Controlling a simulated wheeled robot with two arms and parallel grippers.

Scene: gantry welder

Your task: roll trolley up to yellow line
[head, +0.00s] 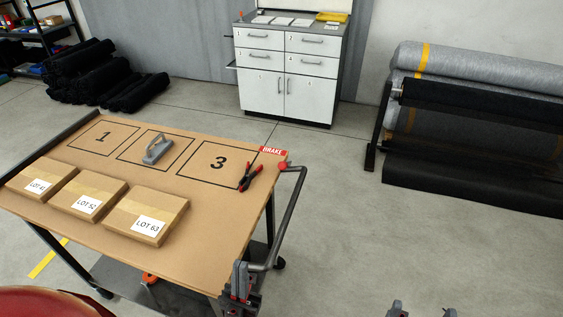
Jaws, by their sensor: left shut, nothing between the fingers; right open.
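The trolley (190,225) has a brown top, dark legs and a lower shelf, and fills the left and middle of the head view. Its grey bar handle (290,222) runs along its right end. A red BRAKE label (272,151) and a red knob (283,166) are at its far right corner. A yellow line (48,259) shows on the floor left of the trolley, partly hidden by it. My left gripper (240,272) is shut and empty beside the handle's near end; contact is unclear. My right gripper (422,309) is open and empty at the bottom edge, right of the trolley.
Boxes LOT 41 (30,190), LOT 52 (80,210) and LOT 63 (135,228), a grey handled tool (158,150) and a red-black clamp (249,178) lie on the trolley. A white cabinet (285,85) and a roll rack (470,110) stand behind. Right floor is clear.

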